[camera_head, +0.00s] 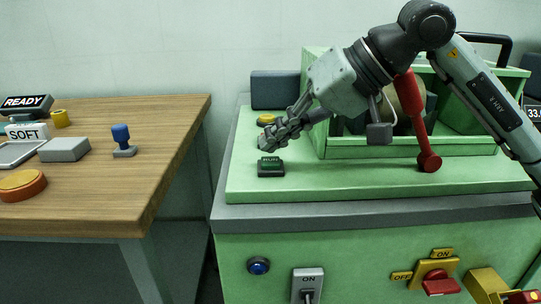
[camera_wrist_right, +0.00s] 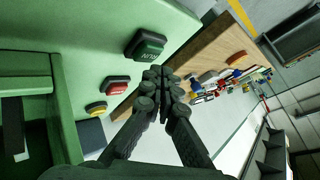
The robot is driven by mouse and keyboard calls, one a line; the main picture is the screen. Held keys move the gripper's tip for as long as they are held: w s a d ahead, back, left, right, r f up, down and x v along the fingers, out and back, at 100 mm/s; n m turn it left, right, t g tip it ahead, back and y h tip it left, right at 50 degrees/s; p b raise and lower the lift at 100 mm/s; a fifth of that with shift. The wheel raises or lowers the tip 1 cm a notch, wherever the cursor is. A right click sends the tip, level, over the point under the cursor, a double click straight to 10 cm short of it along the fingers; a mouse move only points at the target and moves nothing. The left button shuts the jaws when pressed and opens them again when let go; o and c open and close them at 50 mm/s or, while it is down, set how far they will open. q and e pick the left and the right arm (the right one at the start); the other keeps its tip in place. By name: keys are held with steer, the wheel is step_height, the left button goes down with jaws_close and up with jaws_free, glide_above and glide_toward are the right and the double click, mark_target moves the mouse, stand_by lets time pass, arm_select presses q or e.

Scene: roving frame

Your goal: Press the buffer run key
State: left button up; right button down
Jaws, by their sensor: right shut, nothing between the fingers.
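The run key (camera_head: 270,166) is a dark block with a green top lettered RUN, on the pale green machine top in the head view. In the right wrist view the run key (camera_wrist_right: 147,46) is above and left of the fingertips. My right gripper (camera_head: 266,140) is shut and empty, with its fingertips a little above and behind the key in the picture. The fingers also show in the right wrist view (camera_wrist_right: 166,82), closed together and apparently apart from the key. My left gripper is not in view.
A red key (camera_wrist_right: 117,86) and a yellow key (camera_wrist_right: 96,109) sit in line with the run key. A red lever (camera_head: 420,125) and green housing (camera_head: 400,147) stand to the right. A wooden table (camera_head: 110,190) is to the left, across a gap.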

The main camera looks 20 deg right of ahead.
mark_target(276, 161)
steer(key=shift+r+p, duration=1.7)
steer(key=shift+r, duration=0.85)
steer(key=shift+f, duration=0.1)
